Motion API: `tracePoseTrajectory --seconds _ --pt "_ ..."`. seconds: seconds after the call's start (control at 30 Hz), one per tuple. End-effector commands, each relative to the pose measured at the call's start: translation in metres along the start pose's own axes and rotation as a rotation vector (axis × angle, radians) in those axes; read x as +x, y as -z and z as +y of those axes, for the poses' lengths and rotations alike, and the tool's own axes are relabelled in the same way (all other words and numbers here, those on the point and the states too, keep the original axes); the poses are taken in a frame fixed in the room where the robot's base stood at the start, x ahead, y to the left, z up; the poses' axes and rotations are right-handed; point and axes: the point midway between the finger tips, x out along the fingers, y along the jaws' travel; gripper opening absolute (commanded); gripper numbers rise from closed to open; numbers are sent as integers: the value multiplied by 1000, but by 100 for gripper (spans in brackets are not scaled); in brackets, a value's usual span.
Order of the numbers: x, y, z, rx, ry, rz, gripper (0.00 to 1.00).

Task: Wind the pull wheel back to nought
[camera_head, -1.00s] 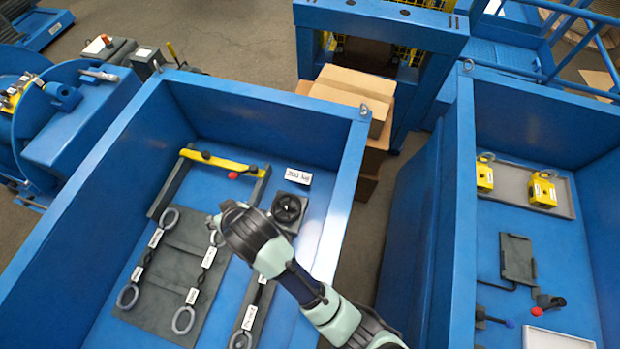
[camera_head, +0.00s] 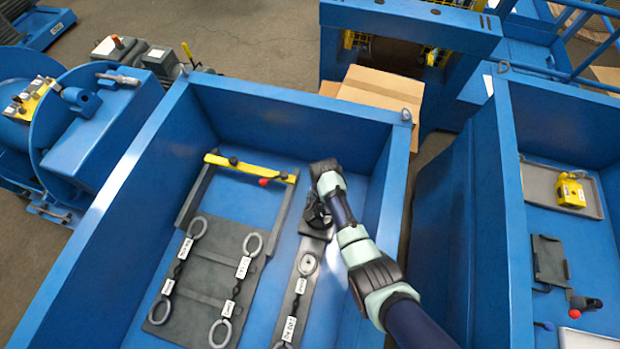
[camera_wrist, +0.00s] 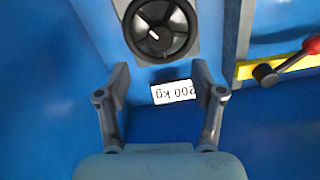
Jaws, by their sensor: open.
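The pull wheel is a black round wheel (camera_wrist: 161,27) on a grey plate (camera_wrist: 187,57), with a pale mark near its middle. In the head view the wheel (camera_head: 316,213) is partly hidden by my arm. A white label reading 200 kg (camera_wrist: 173,92) lies beside the plate, upside down in the wrist view. My gripper (camera_wrist: 162,72) is open and empty. Its fingers are spread either side of the label, short of the wheel and apart from it. In the head view my gripper (camera_head: 325,170) hangs near the bin's back right corner; its fingers are hidden.
A yellow bar (camera_head: 240,166) with a red knob (camera_wrist: 312,46) stands beside the wheel. Blue bin walls (camera_head: 395,170) rise close on the right.

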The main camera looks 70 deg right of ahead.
Motion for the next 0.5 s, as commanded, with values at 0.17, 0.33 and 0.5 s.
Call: tracePoseTrajectory --seconds 0.17,0.33,0.5 --pt "10 0 1 3 -1 -1 67" --pt "26 0 1 2 -3 -3 67" --pt "61 0 0 1 -2 -2 67"
